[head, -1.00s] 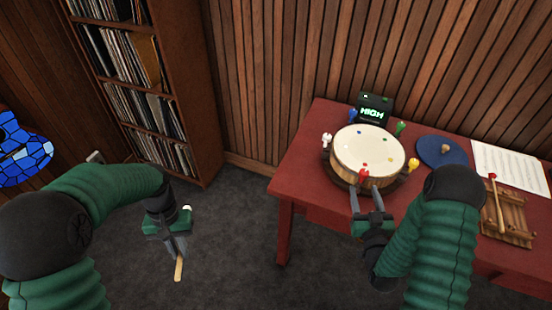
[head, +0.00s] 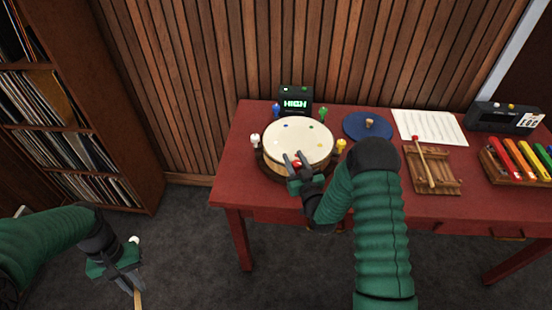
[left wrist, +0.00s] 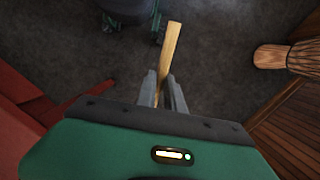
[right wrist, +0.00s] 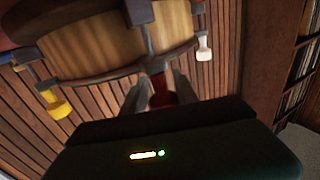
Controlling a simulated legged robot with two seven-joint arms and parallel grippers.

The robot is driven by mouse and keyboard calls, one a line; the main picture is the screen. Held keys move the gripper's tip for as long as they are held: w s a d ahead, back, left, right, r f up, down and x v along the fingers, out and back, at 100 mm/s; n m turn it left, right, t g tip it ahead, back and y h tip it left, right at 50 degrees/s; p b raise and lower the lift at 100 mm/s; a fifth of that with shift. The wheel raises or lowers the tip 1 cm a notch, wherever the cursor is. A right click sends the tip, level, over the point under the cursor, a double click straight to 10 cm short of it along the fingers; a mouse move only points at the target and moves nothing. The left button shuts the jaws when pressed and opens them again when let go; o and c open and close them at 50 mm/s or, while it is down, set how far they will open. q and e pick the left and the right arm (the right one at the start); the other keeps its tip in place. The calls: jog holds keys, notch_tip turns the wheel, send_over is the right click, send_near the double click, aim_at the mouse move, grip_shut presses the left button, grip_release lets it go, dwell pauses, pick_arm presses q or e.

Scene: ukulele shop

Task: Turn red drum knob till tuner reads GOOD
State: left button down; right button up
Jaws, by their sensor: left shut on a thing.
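The drum (head: 300,140) with a cream head stands on the red table. The tuner (head: 295,101) behind it reads HIGH in green. The red knob (head: 297,164) is on the drum's near side. My right gripper (head: 296,160) is at this knob, its fingers apart on either side; the right wrist view shows the red knob (right wrist: 159,88) between them. Whether they touch it I cannot tell. My left gripper (head: 129,280) is shut on a pale wooden stick (left wrist: 170,48), held out over the floor left of the table.
White (head: 254,140), blue (head: 277,110), green (head: 323,114) and yellow (head: 341,145) knobs ring the drum. Right of it are a blue disc (head: 358,128), sheet music (head: 430,126), a wooden instrument (head: 433,172) and coloured bars (head: 520,160). A record shelf (head: 122,150) stands left.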

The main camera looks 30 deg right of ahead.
jog(key=shift+d, duration=0.1)
jog(key=shift+c, duration=1.2)
jog(key=shift+a+r, duration=0.1)
jog(key=shift+a, duration=0.3)
grip_shut()
jog(key=shift+d, duration=0.25)
jog(key=shift+a, duration=0.1)
jog(key=o, duration=0.8)
grip_release()
jog(key=shift+o, duration=0.2)
jog(key=s+a, duration=0.1)
jog(key=s, duration=1.1)
jog(key=shift+a+b, duration=0.4)
jog(key=shift+b, duration=0.05)
